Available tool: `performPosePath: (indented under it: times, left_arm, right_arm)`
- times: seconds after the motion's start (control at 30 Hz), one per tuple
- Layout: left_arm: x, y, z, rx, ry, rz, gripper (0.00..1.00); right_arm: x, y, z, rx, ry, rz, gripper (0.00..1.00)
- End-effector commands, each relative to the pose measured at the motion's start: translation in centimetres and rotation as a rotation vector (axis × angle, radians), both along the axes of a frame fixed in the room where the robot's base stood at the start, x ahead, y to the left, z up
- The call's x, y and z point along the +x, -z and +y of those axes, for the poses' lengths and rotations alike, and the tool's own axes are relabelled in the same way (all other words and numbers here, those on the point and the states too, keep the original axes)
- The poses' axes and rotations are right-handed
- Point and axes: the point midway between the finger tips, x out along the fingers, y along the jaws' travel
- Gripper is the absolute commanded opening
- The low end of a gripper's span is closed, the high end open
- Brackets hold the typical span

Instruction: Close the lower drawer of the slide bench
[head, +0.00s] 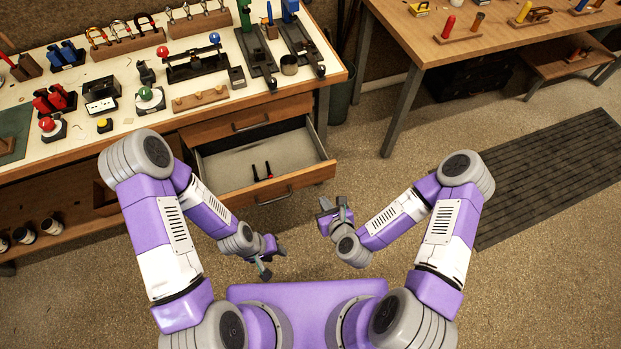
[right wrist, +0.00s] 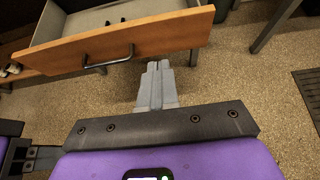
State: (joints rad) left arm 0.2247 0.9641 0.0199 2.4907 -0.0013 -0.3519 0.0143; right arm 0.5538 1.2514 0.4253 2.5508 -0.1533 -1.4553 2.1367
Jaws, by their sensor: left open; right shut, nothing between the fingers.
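The lower drawer (head: 312,177) of the slide bench is pulled well out, with a wooden front, a pale inside and a dark bar handle (head: 273,196). A tool with red-tipped dark handles lies inside it. In the right wrist view the drawer front (right wrist: 165,40) and its handle (right wrist: 108,60) are at the top. My right gripper (head: 331,207) is shut and empty, in front of the drawer's right end; its fingertips (right wrist: 158,66) appear just short of the front, right of the handle. Contact cannot be told. My left gripper (head: 268,264) is open and empty, lower in the head view, apart from the drawer.
The upper drawer (head: 240,123) is shut. The bench top (head: 215,115) is crowded with tools, racks and slides. A second table (head: 400,25) stands at the back right. A dark mat (head: 550,175) lies on the floor at right. The floor before the drawer is clear.

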Motion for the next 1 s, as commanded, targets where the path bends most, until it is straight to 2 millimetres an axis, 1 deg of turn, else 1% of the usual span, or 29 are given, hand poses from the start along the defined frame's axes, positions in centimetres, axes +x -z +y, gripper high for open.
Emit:
performPosePath:
  times: [0.03,0.3,0.37,0.5,0.63,0.7,0.8,1.0]
  left_arm:
    - [0.0,1.0,0.0,0.000,0.000,0.000,0.43]
    - [0.0,4.3,0.0,0.000,0.000,0.000,0.43]
    - [0.0,4.2,0.0,0.000,-0.001,0.001,0.43]
    - [0.0,4.8,0.0,0.000,0.000,0.000,0.43]
    - [0.0,5.4,0.0,0.000,0.000,0.000,0.43]
    - [0.0,5.5,0.0,0.000,0.000,0.000,0.43]
    - [0.0,5.7,0.0,0.000,0.000,0.000,0.43]
    - [0.0,5.8,0.0,0.000,0.000,0.000,0.43]
  right_arm:
    - [0.3,0.6,0.1,-0.001,0.000,-0.004,0.00]
    - [1.7,1.6,0.6,-0.003,-0.004,-0.003,0.00]
    - [3.1,2.1,1.1,-0.003,-0.003,-0.003,0.00]
    - [5.6,3.6,1.9,-0.004,-0.002,-0.003,0.00]
    - [7.8,4.9,2.6,-0.003,-0.003,-0.003,0.00]
    - [9.0,4.8,3.0,-0.004,-0.004,-0.004,0.00]
    - [10.2,4.8,3.4,-0.004,-0.005,-0.002,0.00]
    - [11.5,4.8,3.8,-0.003,-0.004,0.000,0.00]
